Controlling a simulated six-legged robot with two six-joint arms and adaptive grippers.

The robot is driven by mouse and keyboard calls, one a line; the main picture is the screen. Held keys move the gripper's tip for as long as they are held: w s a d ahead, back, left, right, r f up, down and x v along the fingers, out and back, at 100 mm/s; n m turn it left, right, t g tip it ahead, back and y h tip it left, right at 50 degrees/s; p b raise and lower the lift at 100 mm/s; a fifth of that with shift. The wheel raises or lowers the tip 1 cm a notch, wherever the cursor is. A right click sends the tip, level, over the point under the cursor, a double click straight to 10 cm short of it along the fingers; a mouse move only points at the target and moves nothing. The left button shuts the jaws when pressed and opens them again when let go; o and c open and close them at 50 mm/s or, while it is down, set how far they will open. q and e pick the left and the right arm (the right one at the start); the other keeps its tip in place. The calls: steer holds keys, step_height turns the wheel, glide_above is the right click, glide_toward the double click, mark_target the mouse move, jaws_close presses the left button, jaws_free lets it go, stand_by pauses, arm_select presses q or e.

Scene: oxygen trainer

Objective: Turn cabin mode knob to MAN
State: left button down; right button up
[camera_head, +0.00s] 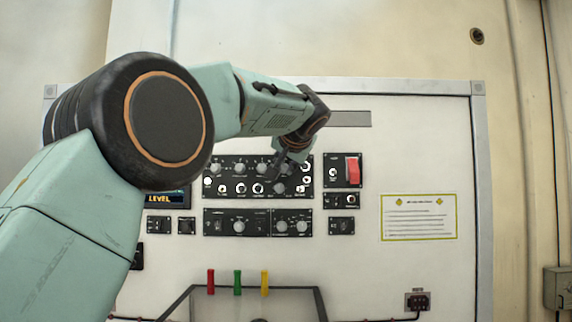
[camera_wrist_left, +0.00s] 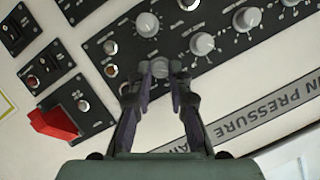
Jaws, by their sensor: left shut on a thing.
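My left arm reaches in from the left in the head view, and its gripper (camera_head: 284,166) is at the upper right part of the black knob panel (camera_head: 233,196). In the left wrist view my left gripper (camera_wrist_left: 160,72) has its fingertips closed around a small grey knob (camera_wrist_left: 160,66) near the panel's edge. The fingers partly cover this knob, and its pointer and position marks cannot be read. Printed lettering ending in "PRESSURE" (camera_wrist_left: 255,118) lies on the white surface beside the panel. My right gripper is not in view.
Several other grey knobs, such as one close by (camera_wrist_left: 202,43), surround the held one. A red guarded switch (camera_head: 353,170) is just right of the panel. A lower black panel (camera_head: 257,223) has more knobs. A yellow-edged notice (camera_head: 419,217) is at the right.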

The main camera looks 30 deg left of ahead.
arm_select(q)
steer(key=shift+f+m, duration=0.1)
steer(key=shift+m, duration=0.2)
steer(key=shift+w+d+f+m+y, duration=0.1)
steer(key=shift+d+m+y, duration=0.05)
steer(key=shift+m+y, duration=0.5)
steer(key=shift+f+m+y+b, duration=0.15)
steer(key=shift+m+y+b, duration=0.35)
steer(key=shift+m, duration=0.55)
steer(key=m+y+b, duration=0.1)
steer(key=m+b, duration=0.1)
steer(key=m, duration=0.1)
steer(key=shift+w+d+f+m+y, duration=0.1)
steer(key=shift+d+f+m+y, duration=0.05)
steer(key=shift+f+m+y, duration=0.2)
steer(key=m+y+b, duration=0.1)
steer(key=m+b, duration=0.2)
steer(key=m, duration=0.2)
steer(key=shift+f+t+y+b, duration=0.35)
steer(key=shift+f+t+y, duration=0.05)
steer(key=m+t+b, duration=0.1)
steer(key=m+b, duration=0.1)
steer(key=m, duration=0.1)
steer(key=shift+f+m+y+b, duration=0.15)
steer(key=shift+m+y+b, duration=0.15)
steer(key=shift+m+b, duration=0.1)
steer(key=shift+m+t+b, duration=0.3)
steer(key=shift+m+b, duration=0.05)
steer(key=shift+m, duration=0.1)
